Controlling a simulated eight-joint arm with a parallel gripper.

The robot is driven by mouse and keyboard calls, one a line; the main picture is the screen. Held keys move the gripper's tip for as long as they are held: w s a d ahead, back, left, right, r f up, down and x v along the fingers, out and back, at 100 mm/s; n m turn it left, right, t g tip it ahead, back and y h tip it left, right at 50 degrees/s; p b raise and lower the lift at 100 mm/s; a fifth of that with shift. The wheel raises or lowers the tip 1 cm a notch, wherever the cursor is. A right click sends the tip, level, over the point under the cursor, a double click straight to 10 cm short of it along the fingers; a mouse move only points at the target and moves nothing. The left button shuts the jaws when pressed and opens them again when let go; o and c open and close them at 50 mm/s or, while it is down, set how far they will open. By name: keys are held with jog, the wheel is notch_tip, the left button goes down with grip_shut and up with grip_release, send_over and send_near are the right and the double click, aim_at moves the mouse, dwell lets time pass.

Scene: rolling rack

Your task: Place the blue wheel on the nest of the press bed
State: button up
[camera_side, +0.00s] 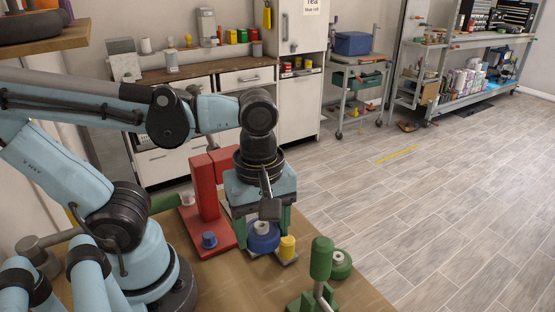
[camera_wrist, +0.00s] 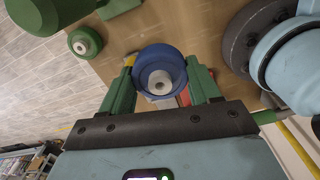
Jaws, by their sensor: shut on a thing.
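The blue wheel (camera_side: 263,238) has a pale hub and sits low over the table between the green fingers of my gripper (camera_side: 262,225). In the wrist view the blue wheel (camera_wrist: 145,58) is framed by both fingers of my gripper (camera_wrist: 161,70), which is shut on it. I cannot tell whether the wheel touches what is below. The red press (camera_side: 205,190) stands just left of my gripper. A small blue cylindrical piece (camera_side: 209,240) stands on its red base, possibly the nest. In the wrist view the press is mostly hidden behind the wheel and fingers.
A yellow cylinder (camera_side: 288,246) stands on a grey plate right beside the blue wheel. A green wheel (camera_side: 340,264) and a green upright fixture (camera_side: 320,260) are at the table's right edge. Bare wood table (camera_side: 225,285) lies in front.

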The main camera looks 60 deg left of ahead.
jog(key=shift+w+r+n, duration=0.1)
jog(key=shift+w+n, duration=0.05)
jog(key=shift+n, duration=0.65)
jog(key=shift+w+a, duration=0.1)
jog(key=shift+a, duration=0.15)
jog(key=w+a+f, duration=0.1)
jog(key=a+f, duration=0.1)
jog(key=a, duration=0.1)
jog(key=w+a+f, duration=0.2)
jog(key=a, duration=0.2)
jog(key=w+a+f, duration=0.1)
jog(key=a+f, duration=0.2)
jog(key=shift+w+a, duration=0.15)
jog(key=shift+a, duration=0.05)
jog(key=shift+f, duration=2)
jog(key=o, duration=1.1)
jog(key=shift+f, duration=0.1)
jog(key=shift+o, duration=0.2)
